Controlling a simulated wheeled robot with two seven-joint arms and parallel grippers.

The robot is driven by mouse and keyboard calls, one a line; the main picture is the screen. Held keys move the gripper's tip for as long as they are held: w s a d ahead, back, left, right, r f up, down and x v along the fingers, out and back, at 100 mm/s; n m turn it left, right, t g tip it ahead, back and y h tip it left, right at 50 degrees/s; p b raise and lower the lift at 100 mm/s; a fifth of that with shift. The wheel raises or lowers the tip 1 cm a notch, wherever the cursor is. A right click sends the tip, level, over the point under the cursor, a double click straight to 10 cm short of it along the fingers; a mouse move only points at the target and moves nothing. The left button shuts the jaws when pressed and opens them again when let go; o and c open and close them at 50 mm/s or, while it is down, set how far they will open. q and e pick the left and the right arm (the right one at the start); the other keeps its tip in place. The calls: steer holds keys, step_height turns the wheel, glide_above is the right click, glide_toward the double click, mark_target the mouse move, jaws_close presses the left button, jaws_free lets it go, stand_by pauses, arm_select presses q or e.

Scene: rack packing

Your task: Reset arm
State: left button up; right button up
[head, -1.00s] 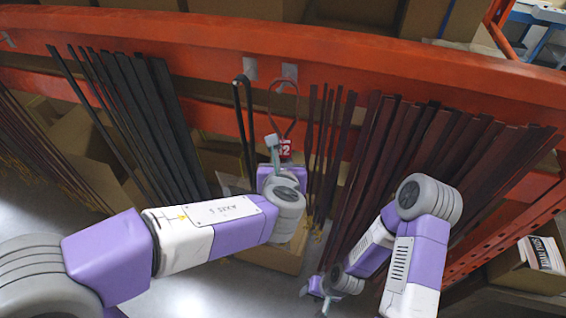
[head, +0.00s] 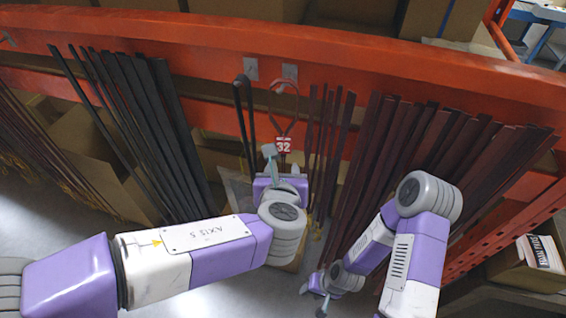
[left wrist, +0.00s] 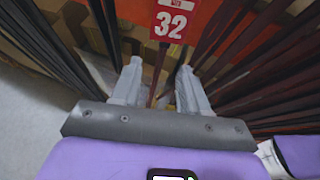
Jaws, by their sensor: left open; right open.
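My left gripper (head: 278,160) is in front of the rack, just below the red tag (head: 284,146) marked 32. In the left wrist view its two fingers (left wrist: 160,70) are spread apart with nothing held between them. The same tag (left wrist: 174,20) shows beyond the fingertips, apart from them. My right gripper (head: 314,298) hangs low in front of the dark red strips. It is small and partly turned away, and I see nothing held in it.
An orange rack beam (head: 400,67) runs across the view. Black strips (head: 150,120) lean at left and dark red strips (head: 440,140) at right, close to my arms. A red loop (head: 284,110) hangs above the tag. Cardboard boxes (head: 95,165) stand behind.

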arm_select(q)
steer(key=s+a+f+m+g+h+b, duration=0.1)
steer(key=s+a+f+m+g+b, duration=0.1)
steer(key=f+m, duration=0.9)
steer(key=s+a+f+m+g+h+b, duration=0.1)
steer(key=s+a+f+m+g, duration=0.4)
steer(key=f, duration=1.8)
steer(key=s+a+f+m+g+h+b, duration=0.1)
steer(key=s+a+f+m+g+b, duration=0.2)
steer(key=f+m, duration=1.3)
steer(key=s+f+g, duration=0.1)
steer(key=s, duration=0.2)
steer(key=shift+a+f+m+g+h+b, duration=0.2)
steer(key=shift+m+g+h+b, duration=0.1)
steer(key=shift+g, duration=0.1)
